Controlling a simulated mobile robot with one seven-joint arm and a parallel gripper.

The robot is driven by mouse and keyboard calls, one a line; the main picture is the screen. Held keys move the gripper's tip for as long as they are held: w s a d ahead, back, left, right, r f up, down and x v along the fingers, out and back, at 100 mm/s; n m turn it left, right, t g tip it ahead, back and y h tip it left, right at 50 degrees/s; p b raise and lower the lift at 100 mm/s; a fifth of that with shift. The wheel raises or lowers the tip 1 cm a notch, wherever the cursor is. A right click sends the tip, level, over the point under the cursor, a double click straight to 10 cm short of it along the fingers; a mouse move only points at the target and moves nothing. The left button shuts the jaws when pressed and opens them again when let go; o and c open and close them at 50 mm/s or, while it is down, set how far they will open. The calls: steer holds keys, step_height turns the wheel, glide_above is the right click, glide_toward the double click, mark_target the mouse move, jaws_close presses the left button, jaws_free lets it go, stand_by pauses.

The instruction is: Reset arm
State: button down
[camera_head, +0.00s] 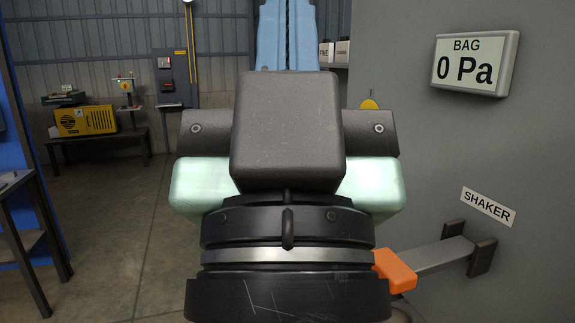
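The back of my gripper (288,130) fills the middle of the view, on a black wrist with a metal band. A dark grey block faces the camera, with grey and pale green parts to either side. The fingertips are hidden or cannot be made out, so I cannot tell whether it is open or holds anything. A light blue upright shape (287,35) with a dark line down its middle shows just above the block. I cannot tell what it is.
A grey housing on the right bears a display (475,64) reading "BAG 0 Pa" and a SHAKER label (488,207). An orange-ended lever (396,268) sticks out beside my wrist. A bench (95,140) with a yellow machine (86,121) stands far left.

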step_height(320, 180, up, 14)
steer(key=p, duration=1.2)
steer(key=shift+r, duration=0.25)
